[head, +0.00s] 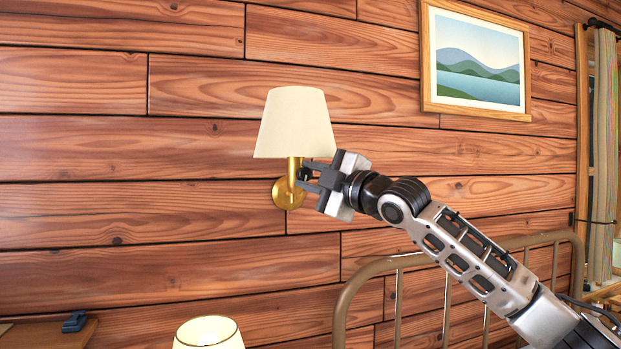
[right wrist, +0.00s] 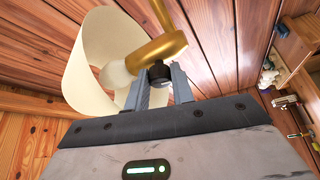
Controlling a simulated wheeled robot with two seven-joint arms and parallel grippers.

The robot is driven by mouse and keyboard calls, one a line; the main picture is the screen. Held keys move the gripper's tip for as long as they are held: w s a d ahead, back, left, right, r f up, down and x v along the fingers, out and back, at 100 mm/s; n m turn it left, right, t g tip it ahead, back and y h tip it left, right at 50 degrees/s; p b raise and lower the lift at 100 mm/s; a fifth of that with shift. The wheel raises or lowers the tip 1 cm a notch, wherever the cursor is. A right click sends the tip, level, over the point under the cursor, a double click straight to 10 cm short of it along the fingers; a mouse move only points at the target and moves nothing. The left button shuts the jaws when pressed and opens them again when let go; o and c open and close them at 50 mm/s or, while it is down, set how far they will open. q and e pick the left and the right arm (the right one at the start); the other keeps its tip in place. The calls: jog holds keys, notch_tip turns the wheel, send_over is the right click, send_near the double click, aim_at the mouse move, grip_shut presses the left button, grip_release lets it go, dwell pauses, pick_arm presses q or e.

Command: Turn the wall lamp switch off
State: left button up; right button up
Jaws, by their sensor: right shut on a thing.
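The wall lamp has a cream shade (head: 294,124), a brass stem and a round brass wall plate (head: 281,194). In the right wrist view the shade (right wrist: 82,75) is seen from below, with a pale bulb (right wrist: 113,76) inside; I cannot tell whether it is lit. The lamp's switch is a small dark knob (right wrist: 159,73) on the brass stem. My right gripper (head: 308,178) reaches the lamp from the right, just under the shade. Its fingers (right wrist: 158,88) are closed on either side of the knob. The left gripper is not in view.
A metal bed frame (head: 378,268) stands below my right arm. A second lampshade (head: 208,334) is at the bottom, and a dark blue object (head: 74,322) lies on a wooden top at lower left. A framed picture (head: 478,67) hangs upper right. The plank wall left of the lamp is clear.

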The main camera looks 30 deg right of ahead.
jog(key=shift+r+n+g, duration=0.1)
jog(key=shift+n+g, duration=0.5)
jog(key=shift+n, duration=0.7)
jog(key=o, duration=1)
jog(key=shift+r, duration=0.1)
